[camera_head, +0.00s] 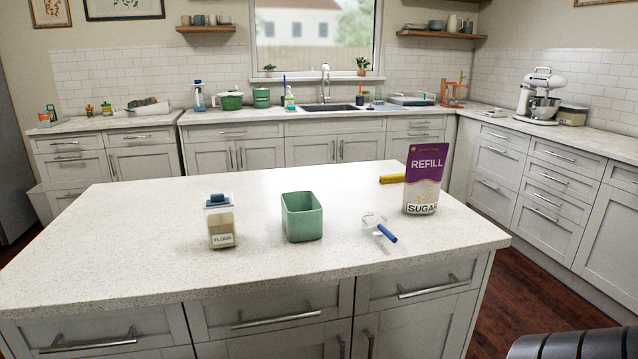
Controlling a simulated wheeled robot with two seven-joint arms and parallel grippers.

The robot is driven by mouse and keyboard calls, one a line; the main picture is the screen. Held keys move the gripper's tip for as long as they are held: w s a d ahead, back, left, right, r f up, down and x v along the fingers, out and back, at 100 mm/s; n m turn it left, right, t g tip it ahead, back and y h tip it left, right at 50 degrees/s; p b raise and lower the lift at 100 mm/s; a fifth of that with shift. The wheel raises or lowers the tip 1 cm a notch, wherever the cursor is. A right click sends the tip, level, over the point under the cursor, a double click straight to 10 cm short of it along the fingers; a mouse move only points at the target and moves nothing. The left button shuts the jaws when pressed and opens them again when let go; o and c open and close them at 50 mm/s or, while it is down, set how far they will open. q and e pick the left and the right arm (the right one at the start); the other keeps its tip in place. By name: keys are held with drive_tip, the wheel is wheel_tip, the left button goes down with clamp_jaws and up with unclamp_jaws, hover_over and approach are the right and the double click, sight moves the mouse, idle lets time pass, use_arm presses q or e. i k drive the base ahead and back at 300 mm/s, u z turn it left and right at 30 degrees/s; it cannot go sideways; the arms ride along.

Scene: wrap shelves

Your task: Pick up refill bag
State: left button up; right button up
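The refill bag (426,180) is purple above and cream below, with "REFILL" and "SUGAR" printed on it. It stands upright on the right part of the island counter (150,240) in the head view. Nothing holds it. Neither of my grippers shows in this view. A dark ribbed part, perhaps mine, shows at the bottom right corner.
A flour container (221,225) with a blue lid, an open green container (302,217) and a clear scoop with a blue handle (386,233) are left of the bag. A yellow object (392,179) lies behind it. The island's left part is clear.

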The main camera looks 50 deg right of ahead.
sight(425, 162)
drive_tip(key=u, duration=2.1)
drive_tip(key=k, duration=2.85)
drive_tip(key=z, duration=0.8)
